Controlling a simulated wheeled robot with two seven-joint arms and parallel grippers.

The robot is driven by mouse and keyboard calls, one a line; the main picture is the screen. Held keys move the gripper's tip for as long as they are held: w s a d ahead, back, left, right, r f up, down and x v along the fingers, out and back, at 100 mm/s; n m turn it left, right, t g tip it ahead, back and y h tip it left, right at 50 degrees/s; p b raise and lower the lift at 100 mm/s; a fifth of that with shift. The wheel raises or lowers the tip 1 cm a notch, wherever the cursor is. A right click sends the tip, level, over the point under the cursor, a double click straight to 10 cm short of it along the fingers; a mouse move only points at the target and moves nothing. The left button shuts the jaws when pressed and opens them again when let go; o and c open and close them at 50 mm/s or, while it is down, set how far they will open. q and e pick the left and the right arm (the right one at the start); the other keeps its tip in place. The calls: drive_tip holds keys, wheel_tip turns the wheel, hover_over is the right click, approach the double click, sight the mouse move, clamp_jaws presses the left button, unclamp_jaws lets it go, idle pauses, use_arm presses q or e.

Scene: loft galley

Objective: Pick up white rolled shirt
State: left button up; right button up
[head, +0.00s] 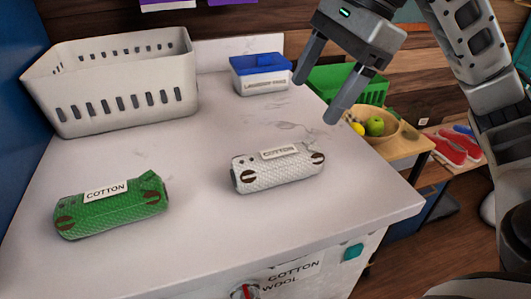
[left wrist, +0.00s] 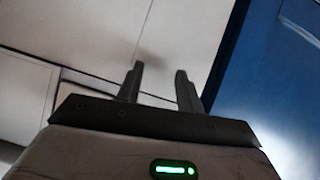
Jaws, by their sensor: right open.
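The white rolled shirt (head: 277,171) lies on the white counter (head: 205,205), right of centre in the head view. It has a COTTON label on top and dark round marks near its ends. My right gripper (head: 320,92) is open and empty, above and behind the shirt to the right, not touching it. My left gripper (left wrist: 160,80) shows in the left wrist view with its two fingers apart and nothing between them. It faces pale panels and a blue surface, and the shirt is not in that view.
A green rolled shirt (head: 110,206) with a COTTON label lies at the left. A white slotted basket (head: 115,95) and a blue-and-white box (head: 262,84) stand at the back. Right of the counter are a green basket (head: 325,78) and a fruit bowl (head: 385,142). The counter between the shirts is clear.

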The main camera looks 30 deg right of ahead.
sight(282, 154)
drive_tip(key=x, duration=0.5)
drive_tip(key=b+x, duration=0.1)
drive_tip(key=x, duration=0.2)
drive_tip(key=shift+s+f, duration=0.15)
drive_tip(key=shift+s, duration=0.15)
drive_tip(key=shift+x, duration=2.95)
drive_tip(key=shift+w+d, duration=0.1)
drive_tip(key=c, duration=1.2)
